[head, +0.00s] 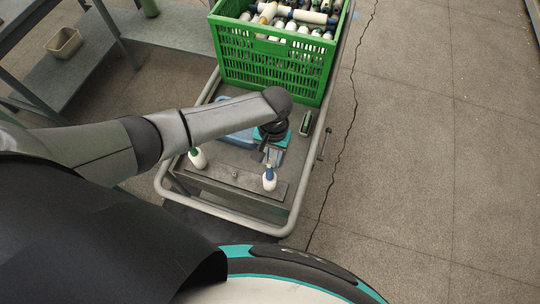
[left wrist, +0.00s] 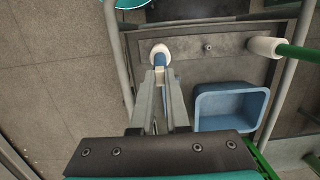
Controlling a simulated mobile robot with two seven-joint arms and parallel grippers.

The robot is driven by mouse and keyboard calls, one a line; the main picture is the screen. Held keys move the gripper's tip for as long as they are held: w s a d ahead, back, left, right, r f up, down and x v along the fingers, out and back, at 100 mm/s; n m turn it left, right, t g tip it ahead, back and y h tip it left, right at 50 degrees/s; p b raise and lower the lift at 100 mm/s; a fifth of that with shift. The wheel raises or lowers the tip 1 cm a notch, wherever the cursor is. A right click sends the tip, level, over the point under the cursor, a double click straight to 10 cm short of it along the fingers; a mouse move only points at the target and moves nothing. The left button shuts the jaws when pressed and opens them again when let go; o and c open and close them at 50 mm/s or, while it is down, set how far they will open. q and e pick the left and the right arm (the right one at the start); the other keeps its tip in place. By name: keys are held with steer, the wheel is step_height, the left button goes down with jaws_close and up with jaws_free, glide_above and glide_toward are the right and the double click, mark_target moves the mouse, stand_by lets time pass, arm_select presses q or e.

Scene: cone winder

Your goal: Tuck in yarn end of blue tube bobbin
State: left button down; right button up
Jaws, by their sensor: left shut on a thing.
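The blue tube bobbin (head: 269,179), white yarn with a blue tube top, stands upright at the right of the grey plate on the cart. It also shows in the left wrist view (left wrist: 160,51), just beyond the fingertips. I cannot make out a loose yarn end. My right gripper is not in view.
A green-tube bobbin (head: 198,158) stands at the plate's left end. A blue bin (left wrist: 232,106) is behind the plate. A green crate (head: 268,61) full of bobbins is at the cart's back. A green and black tool (head: 305,123) lies at the cart's right. A tubular rail (head: 222,210) rims the cart.

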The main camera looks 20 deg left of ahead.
arm_select(q)
steer(key=c, duration=0.8)
jaws_free()
steer(key=shift+c, duration=0.2)
steer(key=shift+o, duration=0.3)
steer(key=o, duration=0.4)
step_height(320, 180, up, 7)
steer(key=p, duration=0.8)
